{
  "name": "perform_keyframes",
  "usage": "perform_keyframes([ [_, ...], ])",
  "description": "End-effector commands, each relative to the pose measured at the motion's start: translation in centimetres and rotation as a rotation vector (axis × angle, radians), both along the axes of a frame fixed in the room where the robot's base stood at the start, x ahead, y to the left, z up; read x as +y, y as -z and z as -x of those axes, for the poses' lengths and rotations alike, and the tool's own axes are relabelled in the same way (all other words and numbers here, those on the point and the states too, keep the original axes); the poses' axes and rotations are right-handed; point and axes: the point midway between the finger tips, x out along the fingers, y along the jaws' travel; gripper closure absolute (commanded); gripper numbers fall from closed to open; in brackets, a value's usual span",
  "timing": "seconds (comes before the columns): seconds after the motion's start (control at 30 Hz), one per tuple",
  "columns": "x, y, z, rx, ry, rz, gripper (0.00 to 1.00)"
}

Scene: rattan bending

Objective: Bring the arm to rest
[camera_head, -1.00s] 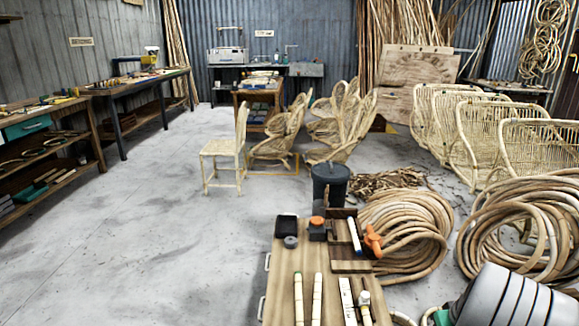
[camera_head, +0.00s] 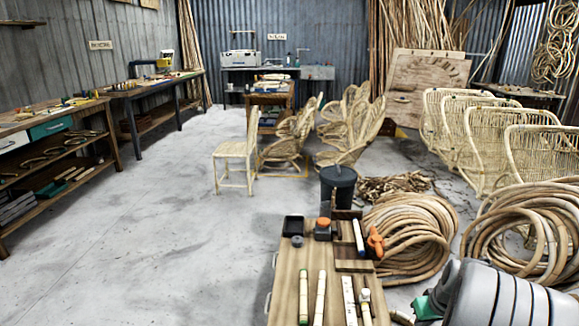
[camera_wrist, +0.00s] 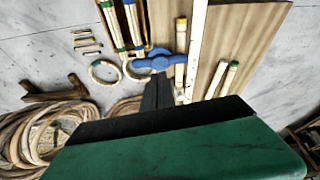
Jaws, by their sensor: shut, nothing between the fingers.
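My gripper (camera_wrist: 157,88) shows in the wrist view as dark fingers closed together, with nothing between them. Its green housing fills the lower part of that view. The fingertips appear just below a blue-handled tool (camera_wrist: 160,61), and I cannot tell the gap between them. In the head view, my grey arm is folded at the lower right, with a green part of it (camera_head: 428,306) beside the wooden work table (camera_head: 285,292). The fingers are not visible there.
The work table holds light sticks (camera_head: 320,298), a black tray (camera_head: 293,226) and an orange clamp (camera_head: 375,242). Rattan coils (camera_head: 410,235) lie close to my arm. A dark bin (camera_head: 338,186) stands behind the table. A chair (camera_head: 236,155) stands beyond. The floor at left is clear.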

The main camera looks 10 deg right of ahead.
Motion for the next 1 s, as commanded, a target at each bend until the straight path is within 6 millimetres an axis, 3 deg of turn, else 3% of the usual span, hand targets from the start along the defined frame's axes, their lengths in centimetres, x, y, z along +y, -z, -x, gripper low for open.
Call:
perform_keyframes([
  [0.03, 1.6, -2.3, -0.6, 0.002, -0.015, 0.002, 1.00],
  [0.17, 6.3, -7.1, -1.6, 0.013, -0.043, 0.005, 1.00],
  [0.27, 11.6, -12.2, -1.8, 0.022, -0.074, 0.008, 1.00],
  [0.4, 20.9, -20.5, 0.1, 0.030, -0.121, 0.011, 1.00],
  [0.53, 27.8, -26.1, 3.9, 0.033, -0.152, 0.006, 1.00],
  [0.6, 30.1, -27.6, 5.9, 0.036, -0.162, 0.001, 1.00],
  [0.7, 31.7, -28.3, 7.6, 0.038, -0.167, -0.003, 1.00],
  [1.0, 31.9, -28.2, 8.0, 0.039, -0.166, -0.005, 1.00],
])
